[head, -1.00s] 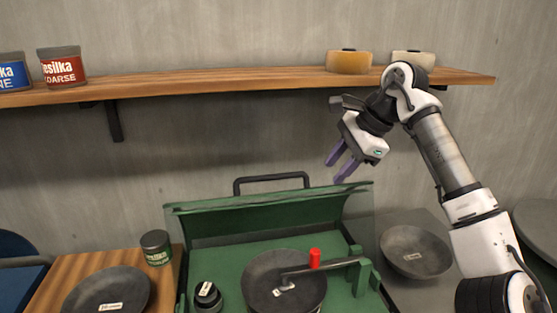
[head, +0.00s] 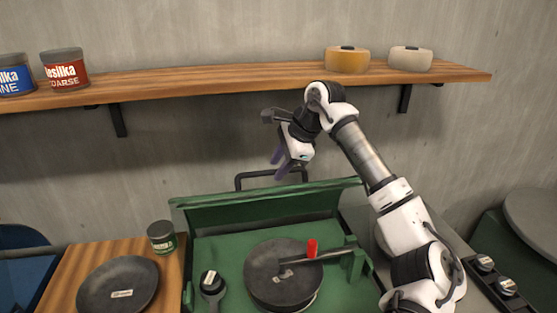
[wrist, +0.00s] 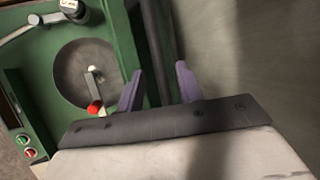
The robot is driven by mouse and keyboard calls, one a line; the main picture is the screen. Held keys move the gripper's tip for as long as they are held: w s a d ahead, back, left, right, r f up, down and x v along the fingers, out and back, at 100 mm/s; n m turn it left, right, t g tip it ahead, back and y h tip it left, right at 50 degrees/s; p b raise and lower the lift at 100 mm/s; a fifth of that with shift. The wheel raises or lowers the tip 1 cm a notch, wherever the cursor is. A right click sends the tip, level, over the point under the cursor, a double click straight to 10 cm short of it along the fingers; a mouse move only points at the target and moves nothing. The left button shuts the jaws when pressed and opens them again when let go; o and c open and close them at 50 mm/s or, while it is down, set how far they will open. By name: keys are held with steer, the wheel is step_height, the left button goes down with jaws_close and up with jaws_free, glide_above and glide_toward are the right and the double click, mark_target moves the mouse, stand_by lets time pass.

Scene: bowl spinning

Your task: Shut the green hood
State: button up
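The green hood (head: 262,209) stands raised at the back of the green machine, with a dark bar handle (head: 255,176) along its top edge. My gripper (head: 279,167) is above the hood, close to the right part of the handle in the head view; whether they touch I cannot tell. In the wrist view my gripper's two purple fingers (wrist: 157,88) are spread apart with nothing held between them. The wrist view also shows the hood's green edge (wrist: 140,40) by the fingers. Below the open hood lies a dark round bowl (head: 275,272) with a red-tipped arm (head: 312,249) over it.
A dark bowl (head: 118,285) and a green tin (head: 162,237) stand on a wooden top at left.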

steer(key=shift+a+f, duration=0.2)
steer(key=shift+f, duration=0.05)
jaws_close()
stand_by(0.3)
